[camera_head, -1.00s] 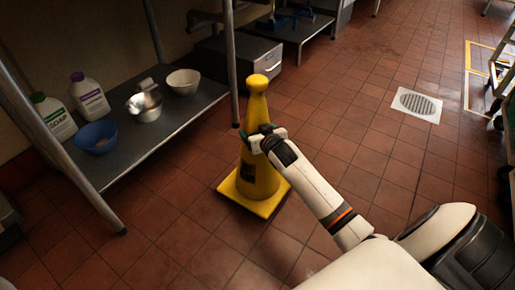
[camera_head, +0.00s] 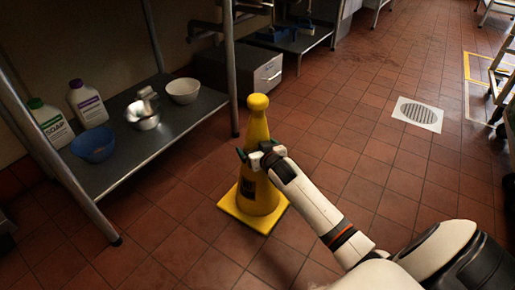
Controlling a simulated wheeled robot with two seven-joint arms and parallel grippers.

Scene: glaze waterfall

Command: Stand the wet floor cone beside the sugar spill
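The yellow wet floor cone (camera_head: 257,128) stands upright in the middle of the view, its square base on or just above the tiled floor. A dark label shows low on its left side. My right gripper (camera_head: 258,155) reaches in from the right, with its fingers on either side of the cone's upper body, and looks shut on it. Part of the cone is hidden behind the gripper. My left gripper is not in view. I see no sugar spill in this view.
A metal shelf (camera_head: 185,118) at left holds soap bottles, a blue bowl (camera_head: 94,142), a metal pot (camera_head: 143,114) and a white bowl (camera_head: 183,91). A grey box (camera_head: 268,73) stands behind. Open floor with a drain (camera_head: 417,113) lies right. A wheeled rack (camera_head: 505,75) edges the far right.

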